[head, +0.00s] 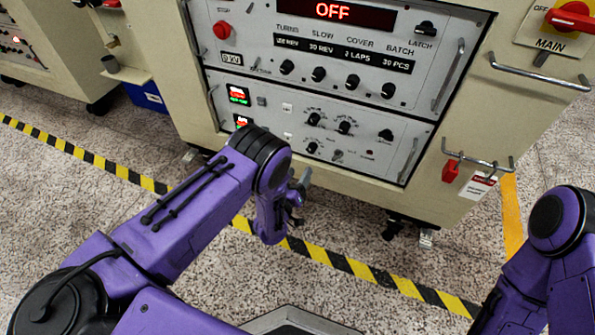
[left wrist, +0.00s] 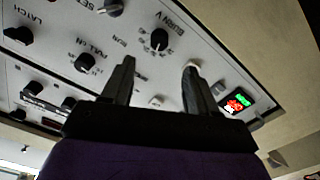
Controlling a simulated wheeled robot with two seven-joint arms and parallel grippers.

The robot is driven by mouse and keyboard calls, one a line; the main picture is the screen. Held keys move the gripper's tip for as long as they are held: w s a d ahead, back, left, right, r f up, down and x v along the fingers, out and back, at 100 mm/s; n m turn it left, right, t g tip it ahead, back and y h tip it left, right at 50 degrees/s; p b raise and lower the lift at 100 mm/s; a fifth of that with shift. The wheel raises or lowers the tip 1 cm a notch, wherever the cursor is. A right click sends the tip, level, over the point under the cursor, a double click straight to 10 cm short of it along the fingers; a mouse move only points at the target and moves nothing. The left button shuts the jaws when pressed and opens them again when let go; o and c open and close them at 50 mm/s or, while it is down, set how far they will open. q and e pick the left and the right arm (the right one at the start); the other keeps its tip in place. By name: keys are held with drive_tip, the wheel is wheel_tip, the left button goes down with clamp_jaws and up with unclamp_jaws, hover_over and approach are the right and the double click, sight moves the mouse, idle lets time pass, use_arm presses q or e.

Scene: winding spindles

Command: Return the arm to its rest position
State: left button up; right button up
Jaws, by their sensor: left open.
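My left arm (head: 190,215) is purple and reaches in from the lower left. Its gripper (head: 299,189) is partly hidden by the wrist and sits in front of the machine's lower panel. In the left wrist view the two black fingers of the left gripper (left wrist: 158,68) stand apart with nothing between them. Whether they touch the panel face behind them is not clear. My right arm (head: 560,225) shows at the right edge; its gripper is out of view.
A beige cabinet (head: 480,140) carries a grey control panel (head: 300,105) with black knobs and a red display (head: 334,11) reading OFF. A red main switch (head: 570,17) is at the upper right. Handles stick out from the front. Yellow-black tape (head: 335,260) crosses the speckled floor.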

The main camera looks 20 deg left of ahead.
use_arm(q)
drive_tip(key=shift+s, duration=0.1)
idle(0.4)
drive_tip(key=s+a+f+g+y, duration=0.2)
drive_tip(key=s+a+f+g, duration=0.3)
drive_tip(key=s, duration=0.4)
drive_tip(key=s+a+n+g+y, duration=0.1)
drive_tip(key=s+a+g, duration=0.15)
drive_tip(key=s, duration=0.65)
drive_tip(key=s+a+g+p, duration=0.1)
drive_tip(key=s+g, duration=0.3)
drive_tip(key=s, duration=0.6)
drive_tip(key=s+a+n+g+y, duration=0.1)
drive_tip(key=s+g, duration=0.3)
drive_tip(key=s, duration=0.5)
wheel_tip(320, 180, up, 32)
drive_tip(key=w+p, duration=0.1)
drive_tip(key=p, duration=3.2)
drive_tip(key=shift+a+f+t, duration=0.15)
drive_tip(key=shift+a+t, duration=0.2)
